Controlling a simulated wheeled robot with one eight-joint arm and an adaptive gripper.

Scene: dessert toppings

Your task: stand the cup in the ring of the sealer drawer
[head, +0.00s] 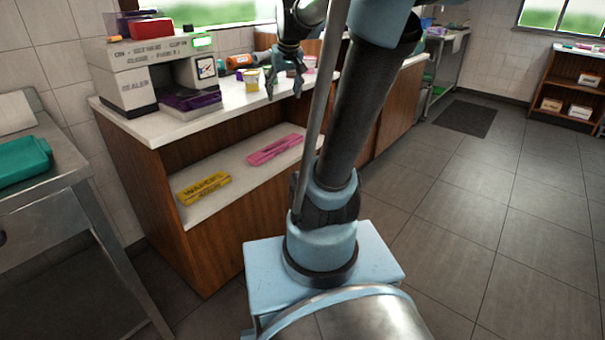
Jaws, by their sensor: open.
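The sealer (135,85) is a pale grey machine on the left part of the white counter. Its dark, purplish drawer (190,101) sticks out at the front right; its ring cannot be made out. A small yellow and white cup (251,79) stands on the counter to the right of the drawer, just left of my gripper. My gripper (284,92) is open, pointing down over the counter.
An orange and black bottle (238,62) lies behind the cup. Yellow (205,188) and pink (274,150) packages lie on the shelf below. A metal table (60,185) with a teal container (20,163) stands at the left. Grey floor is open at the right.

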